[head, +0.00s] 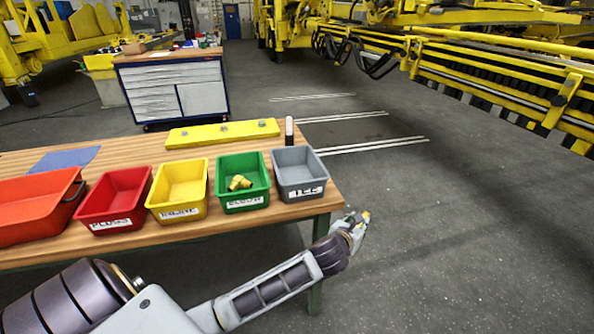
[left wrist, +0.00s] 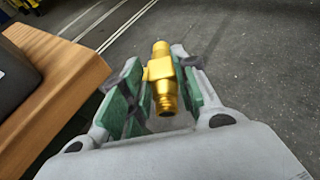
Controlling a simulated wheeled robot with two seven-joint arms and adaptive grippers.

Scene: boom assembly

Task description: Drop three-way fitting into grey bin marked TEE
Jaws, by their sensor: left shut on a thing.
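A brass three-way fitting (left wrist: 160,80) is between the green-padded fingers of my left gripper (left wrist: 163,92) in the left wrist view. My left gripper (head: 362,217) is shut on it, and a small bit of the brass shows at the fingertips in the head view. The gripper is off the table's right end, over the floor, to the right of and nearer than the grey bin marked TEE (head: 312,190). That bin stands at the right end of the row on the table and looks empty. My right gripper is not in view.
Left of the grey bin stand a green bin (head: 232,203) holding brass fittings, a yellow bin (head: 178,213), a red bin (head: 109,219) and an orange-red crate (head: 35,235). The wooden table (head: 140,165) ends beside the grey bin.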

